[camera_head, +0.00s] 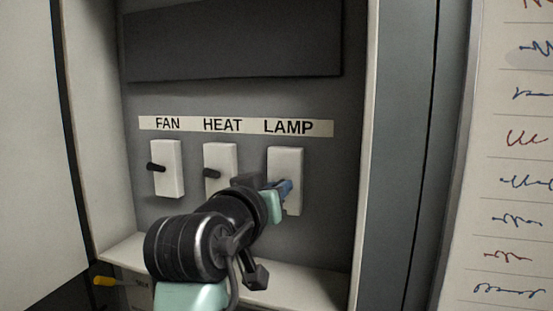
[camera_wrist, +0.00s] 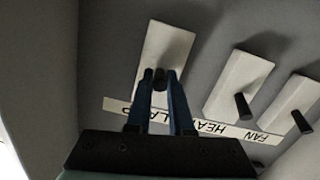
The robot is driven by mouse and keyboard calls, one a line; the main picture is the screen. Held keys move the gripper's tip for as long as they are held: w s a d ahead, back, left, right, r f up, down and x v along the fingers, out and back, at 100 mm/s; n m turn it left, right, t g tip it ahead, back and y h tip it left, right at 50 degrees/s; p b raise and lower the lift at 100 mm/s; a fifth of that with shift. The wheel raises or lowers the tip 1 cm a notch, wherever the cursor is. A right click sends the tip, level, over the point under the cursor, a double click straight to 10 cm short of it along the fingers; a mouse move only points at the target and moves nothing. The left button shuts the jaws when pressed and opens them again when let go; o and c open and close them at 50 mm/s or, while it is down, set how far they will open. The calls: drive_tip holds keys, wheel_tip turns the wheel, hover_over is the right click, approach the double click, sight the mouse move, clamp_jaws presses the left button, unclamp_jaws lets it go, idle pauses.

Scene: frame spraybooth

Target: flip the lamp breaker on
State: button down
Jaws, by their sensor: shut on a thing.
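The lamp breaker (camera_head: 289,160) is a white plate under the word LAMP, at the right of a row of three in the head view. In the wrist view its plate (camera_wrist: 164,50) is at the top, with the picture turned over. Its short dark lever (camera_wrist: 159,78) shows between the blue fingertips. My gripper (camera_head: 284,188) is at the lower half of this plate in the head view. In the wrist view my gripper (camera_wrist: 160,78) is closed around the lever. The fingers hide the lever in the head view.
The heat breaker (camera_head: 220,160) and fan breaker (camera_head: 166,168) stand to the left, each with a dark lever sticking out. A label strip (camera_head: 236,126) runs above. The cabinet's side wall (camera_head: 365,160) is close on the right. A yellow-handled tool (camera_head: 104,281) lies at lower left.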

drive_tip(key=r+g+p, duration=0.1)
drive_tip(key=p, duration=0.2)
drive_tip(key=g+y+p, duration=0.1)
drive_tip(key=g+p, duration=0.1)
drive_tip(key=p, duration=0.1)
drive_tip(key=shift+w+r, duration=0.15)
drive_tip(key=shift+r, duration=0.25)
drive_tip(key=shift+g+y+p, duration=0.3)
drive_tip(key=shift+g+p, duration=0.3)
drive_tip(key=shift+p, duration=0.4)
drive_tip(key=shift+d+f, duration=0.1)
drive_tip(key=c, duration=0.8)
unclamp_jaws()
drive_tip(key=b+v, duration=0.6)
drive_tip(key=v, duration=0.7)
drive_tip(key=shift+w, duration=0.15)
